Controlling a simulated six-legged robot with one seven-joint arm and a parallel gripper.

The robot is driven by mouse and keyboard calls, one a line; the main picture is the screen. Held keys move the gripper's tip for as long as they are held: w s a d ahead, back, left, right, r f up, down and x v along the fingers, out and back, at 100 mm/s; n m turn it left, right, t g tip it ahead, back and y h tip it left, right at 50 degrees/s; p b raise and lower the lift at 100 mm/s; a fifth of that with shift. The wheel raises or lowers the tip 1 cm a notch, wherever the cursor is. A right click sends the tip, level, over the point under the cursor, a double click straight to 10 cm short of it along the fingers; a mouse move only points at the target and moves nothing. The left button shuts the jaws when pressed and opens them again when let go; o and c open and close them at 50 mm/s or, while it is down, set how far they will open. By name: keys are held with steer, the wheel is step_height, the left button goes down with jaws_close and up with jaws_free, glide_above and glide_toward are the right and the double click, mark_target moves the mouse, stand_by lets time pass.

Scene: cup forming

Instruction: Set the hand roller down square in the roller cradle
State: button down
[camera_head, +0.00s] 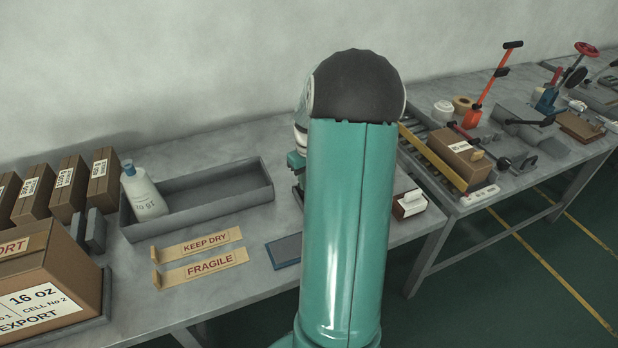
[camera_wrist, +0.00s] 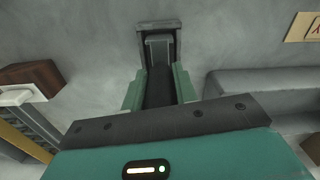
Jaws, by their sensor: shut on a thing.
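In the wrist view my gripper (camera_wrist: 158,92) has its green fingers on both sides of a dark, long piece, the hand roller (camera_wrist: 157,86), and is shut on it. A grey, U-shaped frame, apparently the roller cradle (camera_wrist: 174,40), shows just beyond the fingertips. A lighter grey part of the held piece appears between the frame's walls, roughly in line with them. I cannot tell whether it rests in the frame or hangs above it. In the head view my own arm hides the roller and cradle; only a bit of the gripper shows at the arm's left edge.
A long grey tray (camera_head: 262,171) with a white bottle (camera_head: 146,192) stands left of my arm. KEEP DRY and FRAGILE strips (camera_head: 203,265) and a blue pad (camera_head: 284,252) lie in front. A brown-and-white block (camera_head: 409,204) is right. Cartons (camera_head: 100,180) stand far left.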

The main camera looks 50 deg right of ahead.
steer(key=shift+f, duration=0.15)
steer(key=c, duration=1)
jaws_free()
step_height(320, 180, up, 14)
steer(key=shift+f, duration=0.1)
